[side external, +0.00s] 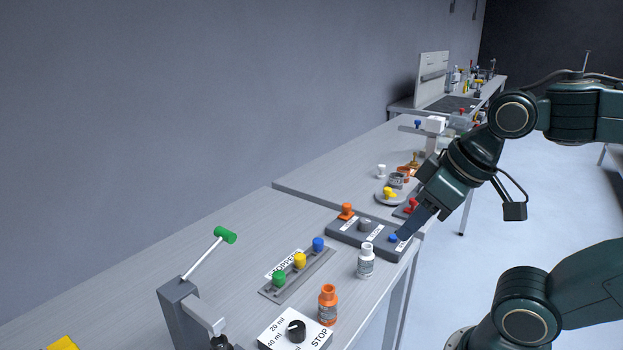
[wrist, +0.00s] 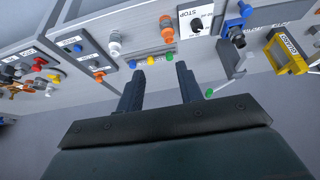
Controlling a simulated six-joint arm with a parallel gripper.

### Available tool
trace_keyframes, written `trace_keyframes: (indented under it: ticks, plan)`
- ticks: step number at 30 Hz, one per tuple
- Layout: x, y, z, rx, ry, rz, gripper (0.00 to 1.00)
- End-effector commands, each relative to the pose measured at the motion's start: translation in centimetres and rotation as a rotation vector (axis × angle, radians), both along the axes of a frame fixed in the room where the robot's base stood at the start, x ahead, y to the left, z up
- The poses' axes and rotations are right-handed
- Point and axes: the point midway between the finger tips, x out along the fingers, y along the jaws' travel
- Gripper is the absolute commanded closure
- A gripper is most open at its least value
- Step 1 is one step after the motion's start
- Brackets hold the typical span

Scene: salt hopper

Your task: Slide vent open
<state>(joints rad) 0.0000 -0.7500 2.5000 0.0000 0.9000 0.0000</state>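I cannot pick out a part marked as the vent in either view. In the side external view my gripper (side external: 412,226) points down at the right end of a dark grey panel (side external: 347,238), close to its blue knob (side external: 393,238); whether they touch is unclear. The panel also carries an orange knob (side external: 346,210) and a grey knob (side external: 364,224). In the wrist view my gripper (wrist: 160,69) has its two dark fingers apart with nothing held between them. The panel (wrist: 88,61) lies left of the fingers there.
A white bottle (side external: 366,260) and an orange bottle (side external: 327,304) stand near the bench's front edge. A strip with green, yellow and blue stoppers (side external: 300,262), a dial box (side external: 297,331) and a green-handled lever (side external: 205,257) are nearby. The bench's back is clear.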

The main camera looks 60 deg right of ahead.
Motion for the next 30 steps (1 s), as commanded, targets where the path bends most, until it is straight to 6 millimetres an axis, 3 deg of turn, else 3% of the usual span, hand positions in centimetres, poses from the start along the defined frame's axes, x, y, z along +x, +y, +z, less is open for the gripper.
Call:
trace_keyframes:
  ticks: [2,4,14,23,30]
  plan:
    - [0.0,0.0,0.0,0.000,0.000,0.000,0.64]
    - [0.0,0.0,0.0,0.000,0.000,0.000,0.52]
    - [1.9,-0.7,1.4,0.024,0.028,-0.078,0.52]
    - [7.2,-3.0,4.1,0.086,0.094,-0.290,0.52]
    - [12.1,-5.9,5.4,0.140,0.148,-0.481,0.52]
